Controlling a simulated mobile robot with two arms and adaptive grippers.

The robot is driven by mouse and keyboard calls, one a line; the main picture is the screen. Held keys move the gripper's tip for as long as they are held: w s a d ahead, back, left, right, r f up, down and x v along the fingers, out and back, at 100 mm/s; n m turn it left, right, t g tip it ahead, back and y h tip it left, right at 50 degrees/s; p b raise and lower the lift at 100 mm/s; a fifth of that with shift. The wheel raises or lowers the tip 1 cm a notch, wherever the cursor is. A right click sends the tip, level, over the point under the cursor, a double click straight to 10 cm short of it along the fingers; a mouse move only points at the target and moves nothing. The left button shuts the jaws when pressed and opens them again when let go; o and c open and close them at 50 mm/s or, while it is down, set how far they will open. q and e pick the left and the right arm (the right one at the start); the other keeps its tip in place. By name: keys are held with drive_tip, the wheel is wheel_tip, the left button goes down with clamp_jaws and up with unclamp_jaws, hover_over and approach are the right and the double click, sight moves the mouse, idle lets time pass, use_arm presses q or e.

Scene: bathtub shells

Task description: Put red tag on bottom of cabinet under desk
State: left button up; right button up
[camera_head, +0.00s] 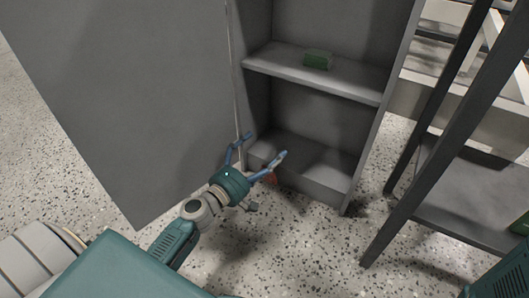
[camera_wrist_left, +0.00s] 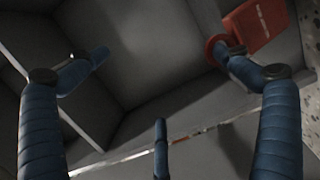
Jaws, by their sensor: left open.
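The red tag (camera_wrist_left: 257,24) shows in the left wrist view at the upper right, with a red ring at its left side. The ring overlaps one fingertip of my left gripper (camera_wrist_left: 160,52); I cannot tell whether it is hooked on it. In the head view a small part of the red tag (camera_head: 271,178) shows just under the right finger of my left gripper (camera_head: 262,148). The gripper is open, at the front of the lowest compartment of the grey cabinet (camera_head: 318,190). The cabinet bottom (camera_head: 322,158) is bare where visible. My right gripper is out of view.
The grey cabinet door (camera_head: 130,100) stands open at the left. A green box (camera_head: 318,60) sits on the shelf (camera_head: 345,83) above. Dark frame legs (camera_head: 440,130) stand at the right. Speckled floor (camera_head: 300,240) is open in front of the cabinet.

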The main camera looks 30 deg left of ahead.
use_arm(q)
drive_tip(key=shift+r, duration=0.15)
wheel_tip(320, 180, up, 10)
drive_tip(key=shift+f, duration=0.2)
idle(0.4)
drive_tip(key=shift+c, duration=0.5)
clamp_jaws()
